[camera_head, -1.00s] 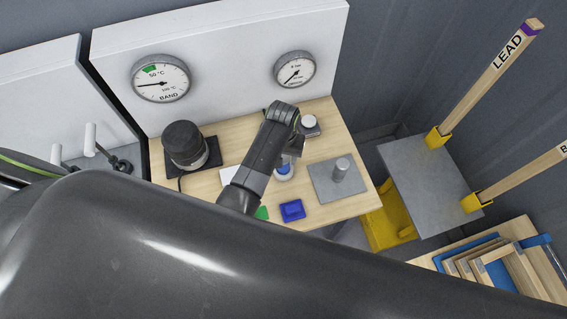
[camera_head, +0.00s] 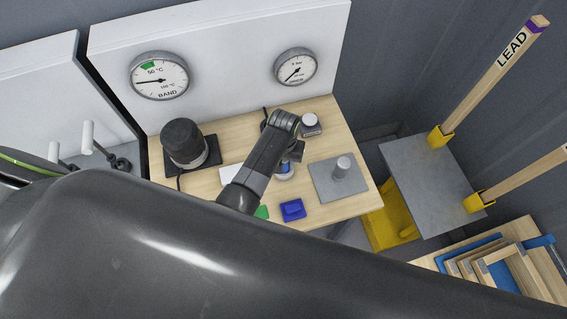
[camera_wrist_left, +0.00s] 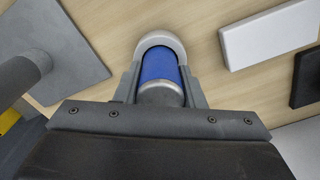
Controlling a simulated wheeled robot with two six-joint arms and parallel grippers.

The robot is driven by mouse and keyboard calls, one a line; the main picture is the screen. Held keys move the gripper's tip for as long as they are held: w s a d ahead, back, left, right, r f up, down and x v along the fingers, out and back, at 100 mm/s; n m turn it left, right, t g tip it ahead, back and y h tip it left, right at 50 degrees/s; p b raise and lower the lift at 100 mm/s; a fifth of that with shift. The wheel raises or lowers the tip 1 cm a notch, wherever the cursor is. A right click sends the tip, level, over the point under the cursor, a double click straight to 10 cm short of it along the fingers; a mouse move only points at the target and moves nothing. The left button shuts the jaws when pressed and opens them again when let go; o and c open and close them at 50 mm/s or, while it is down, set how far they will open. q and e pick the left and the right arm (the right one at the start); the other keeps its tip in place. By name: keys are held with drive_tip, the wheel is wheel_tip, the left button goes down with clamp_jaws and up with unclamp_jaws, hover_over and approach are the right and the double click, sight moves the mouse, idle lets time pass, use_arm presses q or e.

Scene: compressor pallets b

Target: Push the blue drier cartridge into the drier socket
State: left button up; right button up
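The blue drier cartridge (camera_wrist_left: 158,66) sits between the two fingers of my left gripper (camera_wrist_left: 160,80) in the left wrist view, with a grey metal end toward me. The fingers flank it closely on both sides and look shut on it. A white rounded ring, apparently the drier socket (camera_wrist_left: 160,40), surrounds the cartridge's far end; how deep the cartridge sits is hidden. In the head view, a little blue of the cartridge (camera_head: 285,168) shows under my left gripper (camera_head: 291,156), over the wooden bench. My right gripper is out of view.
The bench holds a grey plate with a post (camera_head: 342,172), a blue block (camera_head: 292,210), a black round device (camera_head: 184,145) and a small white-topped fitting (camera_head: 310,123). A white gauge panel (camera_head: 220,60) stands behind. A grey-topped yellow stand (camera_head: 425,180) is to the right.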

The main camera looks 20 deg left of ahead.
use_arm(q)
drive_tip(key=shift+r+p, duration=0.6)
drive_tip(key=shift+r, duration=0.45)
drive_tip(key=shift+c, duration=0.2)
drive_tip(key=shift+r, duration=2.05)
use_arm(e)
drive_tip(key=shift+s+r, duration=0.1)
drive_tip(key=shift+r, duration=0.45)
